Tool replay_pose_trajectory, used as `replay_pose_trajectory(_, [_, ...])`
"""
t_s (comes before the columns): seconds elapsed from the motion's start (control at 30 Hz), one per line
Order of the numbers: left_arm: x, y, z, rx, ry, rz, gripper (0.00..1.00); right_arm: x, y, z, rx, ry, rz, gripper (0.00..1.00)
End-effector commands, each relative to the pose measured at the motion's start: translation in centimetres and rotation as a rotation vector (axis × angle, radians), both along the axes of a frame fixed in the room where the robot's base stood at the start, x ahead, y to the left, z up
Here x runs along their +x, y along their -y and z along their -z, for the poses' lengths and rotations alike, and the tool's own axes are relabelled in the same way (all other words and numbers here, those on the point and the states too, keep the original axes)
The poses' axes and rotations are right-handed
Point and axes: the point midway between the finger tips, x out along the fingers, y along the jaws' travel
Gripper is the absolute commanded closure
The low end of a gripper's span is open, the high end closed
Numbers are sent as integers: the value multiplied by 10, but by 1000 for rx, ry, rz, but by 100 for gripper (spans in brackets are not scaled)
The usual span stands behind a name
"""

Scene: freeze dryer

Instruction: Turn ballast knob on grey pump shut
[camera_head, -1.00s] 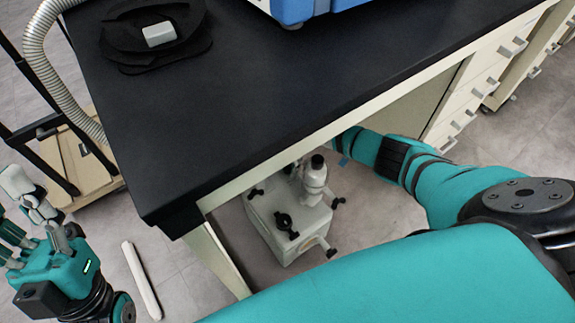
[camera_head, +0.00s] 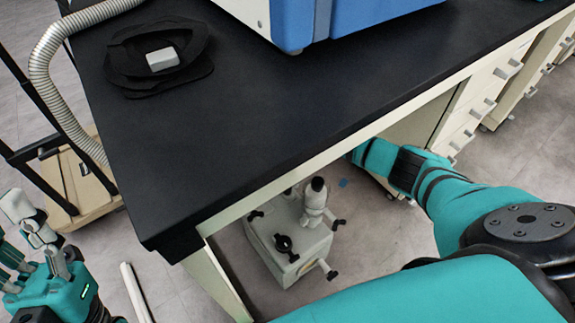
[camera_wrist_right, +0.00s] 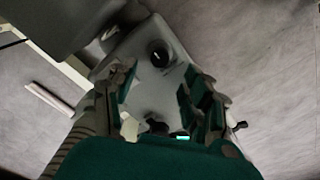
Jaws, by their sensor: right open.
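The grey pump (camera_head: 271,232) stands on the floor under the bench in the head view, with black knobs and a black-topped port on it. In the right wrist view the pump body (camera_wrist_right: 152,92) lies below my right gripper (camera_wrist_right: 160,84), which is open and empty. A round black knob (camera_wrist_right: 160,57) with a white mark shows just beyond the gap between its fingers, apart from them. I cannot tell if it is the ballast knob. The bench hides my right gripper in the head view. My left gripper (camera_head: 32,235) is at the lower left, away from the pump; its opening is unclear.
The black bench top (camera_head: 250,120) overhangs the pump, its front edge close to my right arm. A bench leg (camera_head: 217,280) stands left of the pump, drawers (camera_head: 480,105) right. A white bar (camera_head: 136,292) lies on the floor at left. Floor right of the pump is clear.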

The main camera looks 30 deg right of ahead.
Motion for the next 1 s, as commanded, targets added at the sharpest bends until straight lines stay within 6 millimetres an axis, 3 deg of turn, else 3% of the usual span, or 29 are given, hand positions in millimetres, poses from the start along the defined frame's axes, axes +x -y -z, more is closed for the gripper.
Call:
replay_pose_trajectory(0.1, [0, 0, 0, 0, 0, 0, 60, 0, 0, -24, -1, 2, -2, 50])
replay_pose_trajectory(0.3, [0, 0, 0, 0, 1, -1, 60, 0, 0, -46, 1, -1, -1, 50])
replay_pose_trajectory(0.87, [0, 0, 0, 0, 1, -1, 60, 0, 0, -49, 0, -1, 0, 50])
replay_pose_trajectory(1.0, [12, 5, 7, 23, -52, 4, 60, 2, 0, -49, 7, 11, 38, 50])
